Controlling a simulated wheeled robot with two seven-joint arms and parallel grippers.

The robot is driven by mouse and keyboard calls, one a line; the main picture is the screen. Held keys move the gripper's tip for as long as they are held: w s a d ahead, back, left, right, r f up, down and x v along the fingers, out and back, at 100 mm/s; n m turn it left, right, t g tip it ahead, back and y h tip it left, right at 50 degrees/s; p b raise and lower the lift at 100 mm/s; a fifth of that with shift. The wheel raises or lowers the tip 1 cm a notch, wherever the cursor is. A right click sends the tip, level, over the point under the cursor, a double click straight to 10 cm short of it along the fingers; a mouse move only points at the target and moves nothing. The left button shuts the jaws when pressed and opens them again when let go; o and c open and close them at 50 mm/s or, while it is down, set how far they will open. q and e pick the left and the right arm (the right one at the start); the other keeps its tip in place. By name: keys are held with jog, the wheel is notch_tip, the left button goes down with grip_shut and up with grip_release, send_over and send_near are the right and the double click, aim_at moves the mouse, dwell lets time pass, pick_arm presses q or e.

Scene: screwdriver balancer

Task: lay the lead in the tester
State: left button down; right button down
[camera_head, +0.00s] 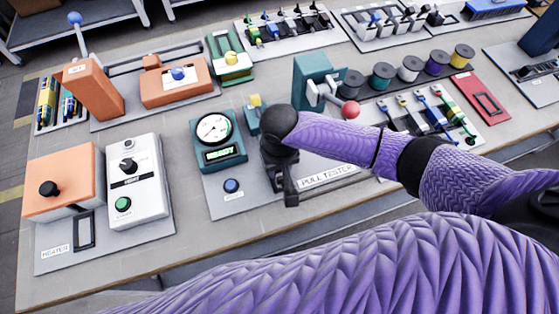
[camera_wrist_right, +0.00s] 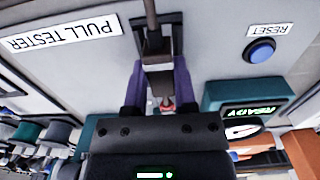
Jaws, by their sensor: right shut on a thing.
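The pull tester's grey base plate (camera_head: 221,197) lies mid-table, with a teal gauge (camera_head: 232,158) whose display reads READY. A teal post with a yellow top (camera_head: 254,110) stands near the gauge, and a teal stand (camera_head: 312,78) with a red-ball lever is further right. My right gripper (camera_head: 291,190) is over the plate between the gauge and the PULL TESTER label. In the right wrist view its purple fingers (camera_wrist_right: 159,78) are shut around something. A small red piece (camera_wrist_right: 167,104) shows between them; it may be part of the lead, which is otherwise hidden. My left gripper is not in view.
A heater (camera_head: 62,181) with a white control box (camera_head: 137,182) stands to the left. Wire spools (camera_head: 411,68) and a tray of coloured leads (camera_head: 433,110) are to the right. A blue reset button (camera_head: 231,185) is on the plate beside the gripper. More fixtures line the back.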

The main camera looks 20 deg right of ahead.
dwell(0.5)
jog(key=shift+f, duration=0.25)
jog(key=shift+f, duration=0.35)
jog(key=shift+c, duration=1.7)
grip_release()
notch_tip(320, 180, up, 9)
jog(key=p, duration=0.4)
jog(key=shift+r, duration=0.4)
